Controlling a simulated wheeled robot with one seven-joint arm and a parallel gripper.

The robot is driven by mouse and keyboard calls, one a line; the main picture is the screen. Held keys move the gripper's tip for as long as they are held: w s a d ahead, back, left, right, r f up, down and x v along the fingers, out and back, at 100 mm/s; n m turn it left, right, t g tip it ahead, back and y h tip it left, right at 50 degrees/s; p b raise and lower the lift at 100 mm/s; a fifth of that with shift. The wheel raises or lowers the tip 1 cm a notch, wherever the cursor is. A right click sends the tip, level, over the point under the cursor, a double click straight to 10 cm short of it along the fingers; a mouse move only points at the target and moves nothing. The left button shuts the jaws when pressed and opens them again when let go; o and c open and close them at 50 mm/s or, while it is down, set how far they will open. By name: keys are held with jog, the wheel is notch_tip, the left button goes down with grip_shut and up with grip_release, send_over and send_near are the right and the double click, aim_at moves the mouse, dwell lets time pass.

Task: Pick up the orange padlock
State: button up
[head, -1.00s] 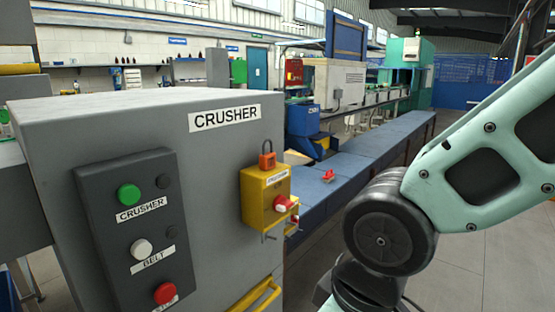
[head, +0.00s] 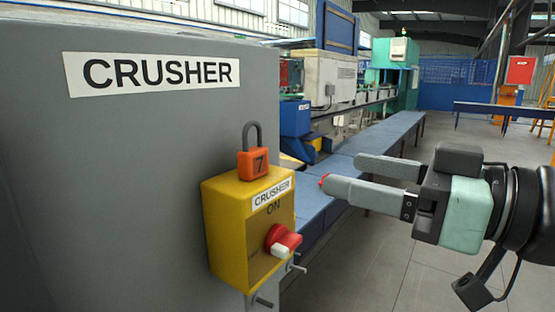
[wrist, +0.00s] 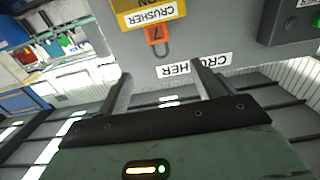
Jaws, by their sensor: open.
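The orange padlock (head: 252,162) has a dark shackle and the number 7. It stands upright on top of the yellow switch box (head: 226,238), which is fixed to the grey crusher cabinet. My gripper (head: 340,174) is to the right of the padlock, fingers apart and pointing left toward the cabinet, with nothing between them. In the wrist view the padlock (wrist: 156,36) shows upside down, beyond the open fingers and apart from them. The yellow box (wrist: 140,12) is at that view's top edge.
The box has a red and white rotary switch (head: 282,241) and metal pegs at its lower right. The grey cabinet (head: 140,180) fills the left. A long blue bench (head: 375,140) runs behind. Open floor (head: 370,270) lies at the lower right.

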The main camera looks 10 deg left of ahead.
jog(key=p, duration=1)
send_near(258, 152)
jog(key=a, duration=0.1)
jog(key=shift+w+a+r+p, duration=0.2)
jog(key=shift+w+r+p, duration=0.15)
jog(key=shift+r, duration=0.05)
jog(key=p, duration=0.3)
jog(key=shift+a+f, duration=0.1)
jog(key=shift+a, duration=0.15)
jog(key=x, duration=0.1)
jog(key=p+x, duration=0.1)
jog(key=x, duration=0.2)
jog(key=shift+w+a+f+p, duration=0.2)
jog(key=shift+a+f+p, duration=0.1)
jog(key=shift+a+p, duration=0.1)
jog(key=shift+p+x, duration=1.2)
jog(key=shift+x, duration=1.45)
jog(key=shift+w+d+r, duration=0.1)
jog(key=shift+w, duration=0.05)
jog(key=c, duration=1.1)
